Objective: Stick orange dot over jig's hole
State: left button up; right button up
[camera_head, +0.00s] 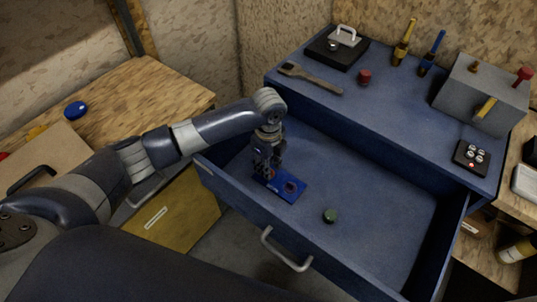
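A small blue plate (275,186), which looks like the jig, lies on the floor of the open blue drawer near its left front corner. A dark round spot with a reddish tint shows toward its right end; I cannot tell whether this is the hole or something in it. My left gripper (265,174) points down over the plate's left end and hides part of it. I cannot tell whether its fingers touch the plate or hold anything. I cannot make out an orange dot. My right gripper is out of view.
The drawer's middle and right are clear. On the cabinet top are a wrench (310,79), a red knob (365,76) and a grey box (480,95). A wooden bench (130,105) is at left.

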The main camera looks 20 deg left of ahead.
pick_arm(q)
jog(key=shift+f, duration=0.65)
grip_shut()
jog(key=shift+r, duration=0.1)
jog(key=shift+r+p, duration=4.25)
jog(key=shift+p, duration=0.7)
jog(key=shift+f, duration=0.1)
